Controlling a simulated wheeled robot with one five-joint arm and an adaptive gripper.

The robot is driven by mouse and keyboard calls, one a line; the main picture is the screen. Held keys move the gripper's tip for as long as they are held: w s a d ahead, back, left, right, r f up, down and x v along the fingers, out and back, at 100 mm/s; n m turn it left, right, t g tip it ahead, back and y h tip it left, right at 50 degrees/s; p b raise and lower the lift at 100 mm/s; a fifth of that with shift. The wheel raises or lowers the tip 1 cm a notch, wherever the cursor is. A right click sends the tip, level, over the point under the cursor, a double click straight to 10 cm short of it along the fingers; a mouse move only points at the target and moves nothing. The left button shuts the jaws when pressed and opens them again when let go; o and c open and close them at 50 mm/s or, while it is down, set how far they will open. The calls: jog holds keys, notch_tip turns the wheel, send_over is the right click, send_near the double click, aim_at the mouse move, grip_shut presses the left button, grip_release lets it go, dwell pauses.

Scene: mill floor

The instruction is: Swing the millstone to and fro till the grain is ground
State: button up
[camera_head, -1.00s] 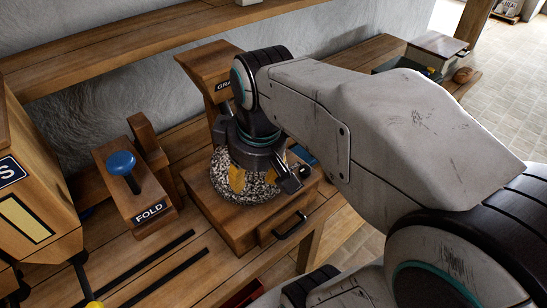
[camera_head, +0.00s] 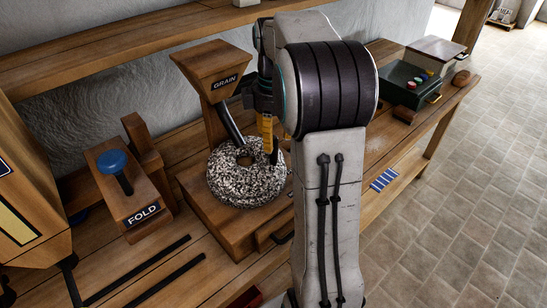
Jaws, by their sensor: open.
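The millstone (camera_head: 228,188) is a round, black-and-white speckled ring with a hole in its middle. It lies flat on a wooden box (camera_head: 222,229) with a drawer, in the middle left. A wooden hopper marked GRAIN (camera_head: 211,62) stands behind it, with a dark chute (camera_head: 231,124) slanting down toward the stone's hole. My gripper (camera_head: 269,148) points down at the stone's back right edge, its yellow-padded fingers open. I cannot tell whether its tips touch the stone. Any handle there is hidden by the fingers. No grain or flour can be made out.
A block marked FOLD (camera_head: 143,212) with a blue knob (camera_head: 112,161) stands left of the mill. Dark rails (camera_head: 136,270) run along the bench in front. My arm hides the bench's middle.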

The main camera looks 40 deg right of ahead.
aim_at(274, 163)
jog(key=shift+f, duration=3.45)
jog(key=shift+c, duration=0.3)
grip_shut()
